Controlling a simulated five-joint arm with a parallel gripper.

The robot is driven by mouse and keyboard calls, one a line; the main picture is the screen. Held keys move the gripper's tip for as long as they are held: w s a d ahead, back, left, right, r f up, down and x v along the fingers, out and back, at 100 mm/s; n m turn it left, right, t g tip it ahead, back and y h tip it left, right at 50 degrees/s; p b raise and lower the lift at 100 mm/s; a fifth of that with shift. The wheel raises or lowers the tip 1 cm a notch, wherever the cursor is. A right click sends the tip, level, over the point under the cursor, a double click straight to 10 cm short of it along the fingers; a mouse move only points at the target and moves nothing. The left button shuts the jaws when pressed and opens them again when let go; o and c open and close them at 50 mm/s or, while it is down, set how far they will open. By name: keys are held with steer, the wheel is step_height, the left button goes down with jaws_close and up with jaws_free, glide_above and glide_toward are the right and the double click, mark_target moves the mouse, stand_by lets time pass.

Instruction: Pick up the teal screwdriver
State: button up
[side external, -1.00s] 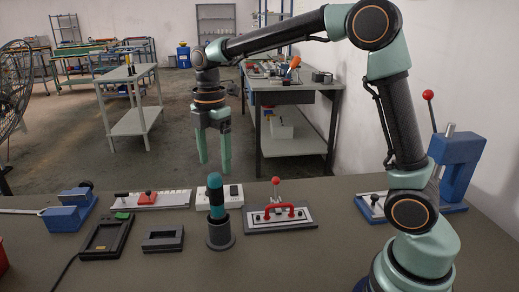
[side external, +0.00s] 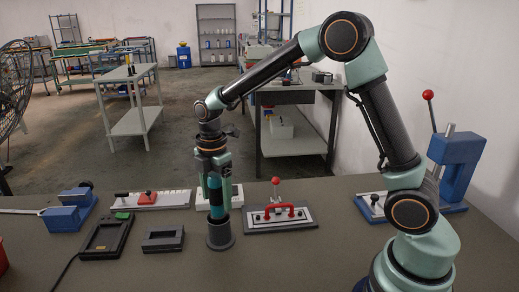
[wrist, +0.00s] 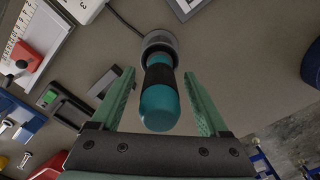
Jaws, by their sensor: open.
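The teal screwdriver (side external: 215,190) stands upright, handle up, in a dark round holder (side external: 220,233) on the table. Its lower end is hidden inside the holder. In the wrist view its teal and black handle (wrist: 159,105) lies between the two green fingers. My gripper (side external: 215,200) points down over the screwdriver. In the wrist view my gripper (wrist: 162,90) is open, with a gap between each finger and the handle.
A grey plate with a red handle (side external: 281,215) is close to the right of the holder. A small dark frame (side external: 163,238) and a black device (side external: 105,236) are to the left. A blue press (side external: 458,165) stands at the right. Bare table lies in front.

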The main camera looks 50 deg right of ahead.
jaws_close()
steer(key=shift+r, duration=0.2)
